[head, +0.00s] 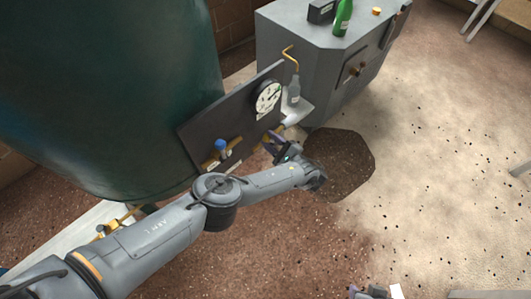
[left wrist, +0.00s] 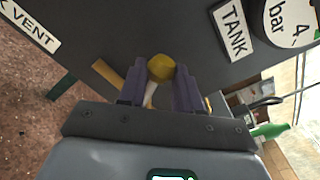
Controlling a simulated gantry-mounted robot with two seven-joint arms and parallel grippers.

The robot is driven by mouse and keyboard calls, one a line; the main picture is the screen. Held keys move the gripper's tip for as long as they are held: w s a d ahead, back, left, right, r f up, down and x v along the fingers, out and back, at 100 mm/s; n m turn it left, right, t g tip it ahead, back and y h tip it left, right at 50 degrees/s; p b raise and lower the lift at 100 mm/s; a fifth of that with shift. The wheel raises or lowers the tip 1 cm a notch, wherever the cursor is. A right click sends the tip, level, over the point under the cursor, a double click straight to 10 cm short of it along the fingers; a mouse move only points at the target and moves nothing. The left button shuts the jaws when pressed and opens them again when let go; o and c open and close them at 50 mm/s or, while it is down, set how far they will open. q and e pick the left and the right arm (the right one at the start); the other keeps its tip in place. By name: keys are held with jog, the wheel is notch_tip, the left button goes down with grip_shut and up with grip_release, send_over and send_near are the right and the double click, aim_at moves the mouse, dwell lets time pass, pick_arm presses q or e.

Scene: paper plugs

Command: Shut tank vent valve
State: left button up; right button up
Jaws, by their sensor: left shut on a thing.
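A dark panel (head: 232,118) stands against the big green tank (head: 110,90). It carries a round gauge (head: 268,97) and a blue-topped brass valve (head: 221,147). In the left wrist view the panel shows a label ending in "VENT" (left wrist: 30,27) at the upper left and a "TANK" label (left wrist: 233,30) beside the gauge (left wrist: 290,22). My left gripper (head: 273,142) is at the panel's lower right, its fingers shut on a rounded yellow brass part (left wrist: 161,67). The fingers hide much of that part. My right gripper (head: 370,292) is cut off at the bottom edge.
A grey cabinet (head: 300,55) stands right of the panel with a green bottle (head: 342,18) and a dark box (head: 321,11) on it. A grey bottle (head: 294,90) stands beside the gauge. A dark patch (head: 342,165) lies on the floor. The floor to the right is mostly open.

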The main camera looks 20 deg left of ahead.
pick_arm(q)
jog(key=m, duration=0.3)
jog(key=shift+s+r, duration=0.1)
jog(key=shift+r, duration=0.2)
